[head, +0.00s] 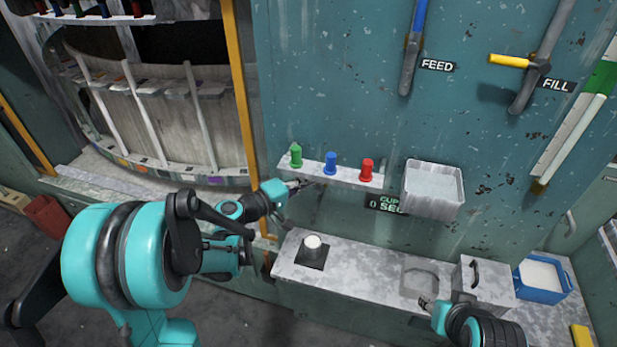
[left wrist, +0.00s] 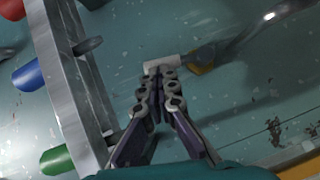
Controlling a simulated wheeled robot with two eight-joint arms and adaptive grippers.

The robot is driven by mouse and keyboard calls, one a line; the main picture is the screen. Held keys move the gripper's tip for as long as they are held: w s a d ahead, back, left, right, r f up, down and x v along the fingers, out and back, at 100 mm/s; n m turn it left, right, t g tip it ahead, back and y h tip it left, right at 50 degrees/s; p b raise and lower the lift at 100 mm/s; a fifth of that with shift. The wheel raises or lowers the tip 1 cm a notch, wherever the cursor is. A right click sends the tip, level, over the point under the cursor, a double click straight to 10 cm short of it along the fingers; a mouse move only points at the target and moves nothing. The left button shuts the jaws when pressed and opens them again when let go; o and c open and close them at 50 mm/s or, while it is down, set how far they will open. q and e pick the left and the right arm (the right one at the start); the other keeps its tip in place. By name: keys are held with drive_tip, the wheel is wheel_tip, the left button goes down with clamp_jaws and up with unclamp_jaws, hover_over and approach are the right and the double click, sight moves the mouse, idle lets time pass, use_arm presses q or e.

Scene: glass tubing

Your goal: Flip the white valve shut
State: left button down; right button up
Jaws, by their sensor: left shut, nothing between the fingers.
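A small white piece, which looks like the white valve's handle (left wrist: 162,67), sits at the tips of my left gripper (left wrist: 158,75) in the left wrist view. The gripper's fingers are closed together with nothing between them. The tips look very near or against the white piece; I cannot tell if they touch. In the head view my left gripper (head: 300,184) is just under the shelf with the coloured pegs, and I cannot make out the white valve there. My right gripper (head: 426,303) is low, at the front of the counter; its fingers are too small to judge.
A narrow shelf (head: 345,177) holds green (head: 295,157), blue (head: 330,163) and red (head: 366,170) pegs. A white bin (head: 433,190) hangs right of it. On the counter (head: 365,277) stand a white cup (head: 312,247) and a metal box (head: 480,282). FEED and FILL levers are above.

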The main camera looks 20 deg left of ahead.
use_arm(q)
drive_tip(key=d+m+g+y+p, duration=0.1)
drive_tip(key=d+m, duration=0.1)
drive_tip(key=d, duration=0.1)
drive_tip(key=shift+s+m+y, duration=0.1)
drive_tip(key=shift+m+y, duration=0.3)
use_arm(e)
drive_tip(key=shift+s+r, duration=0.1)
drive_tip(key=shift+r, duration=0.7)
use_arm(q)
drive_tip(key=shift+d+m+y, duration=0.4)
drive_tip(key=shift+d+f+m+g+y+p, duration=0.4)
drive_tip(key=shift+d+m+g+y, duration=0.15)
drive_tip(key=shift+m+y, duration=0.25)
use_arm(e)
drive_tip(key=shift+d+r, duration=0.1)
drive_tip(key=shift+r, duration=0.15)
use_arm(q)
drive_tip(key=shift+d+f+m+y, duration=0.4)
drive_tip(key=shift+d+m+y, duration=0.2)
drive_tip(key=shift+y, duration=0.1)
use_arm(e)
drive_tip(key=shift+d+f, duration=0.1)
drive_tip(key=shift+f, duration=0.05)
use_arm(q)
drive_tip(key=shift+d+f+b, duration=0.45)
drive_tip(key=shift+f+b, duration=0.25)
use_arm(e)
drive_tip(key=shift+d+f, duration=0.3)
drive_tip(key=shift+f, duration=0.25)
